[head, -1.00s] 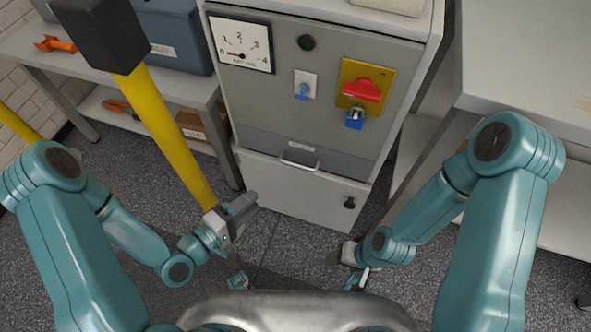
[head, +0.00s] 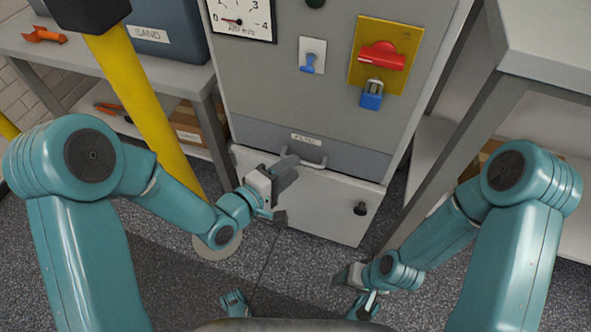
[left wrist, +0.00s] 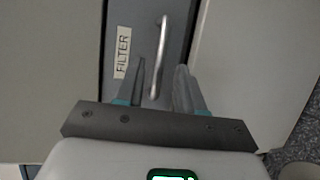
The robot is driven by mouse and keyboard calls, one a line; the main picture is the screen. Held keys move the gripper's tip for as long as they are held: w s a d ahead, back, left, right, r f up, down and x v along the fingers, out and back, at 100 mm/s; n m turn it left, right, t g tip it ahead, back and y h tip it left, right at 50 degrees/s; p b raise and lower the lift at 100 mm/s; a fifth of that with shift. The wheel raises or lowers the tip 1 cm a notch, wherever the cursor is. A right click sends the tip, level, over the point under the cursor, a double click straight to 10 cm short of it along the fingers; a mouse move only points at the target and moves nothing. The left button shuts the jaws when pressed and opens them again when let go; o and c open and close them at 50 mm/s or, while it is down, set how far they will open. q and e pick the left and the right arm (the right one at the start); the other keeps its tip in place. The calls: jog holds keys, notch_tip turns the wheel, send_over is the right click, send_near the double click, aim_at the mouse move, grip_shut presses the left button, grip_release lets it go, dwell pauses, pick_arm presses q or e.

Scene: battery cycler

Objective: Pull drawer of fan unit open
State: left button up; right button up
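The drawer front (head: 262,132) is a darker grey band low on the cabinet. It carries a label reading FILTER and a metal bar handle (head: 313,164). The drawer looks closed. My left gripper (head: 287,190) is in front of the handle's left end and partly covers it. In the left wrist view the gripper (left wrist: 160,82) is open, and the handle (left wrist: 160,50) shows in the gap between the fingers, apparently apart from them. The label (left wrist: 122,55) is left of the handle there. My right gripper (head: 349,276) hangs low, away from the cabinet; its finger gap is unclear.
Above the drawer are a gauge (head: 240,18), a blue switch (head: 311,58), a red rotary switch (head: 383,56) and a blue padlock (head: 372,95). A yellow post (head: 140,95) stands left. A bench (head: 545,55) is at right. A knob (head: 360,208) sits on the lower panel.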

pick_arm(q)
jog(key=shift+x, duration=1.3)
grip_shut()
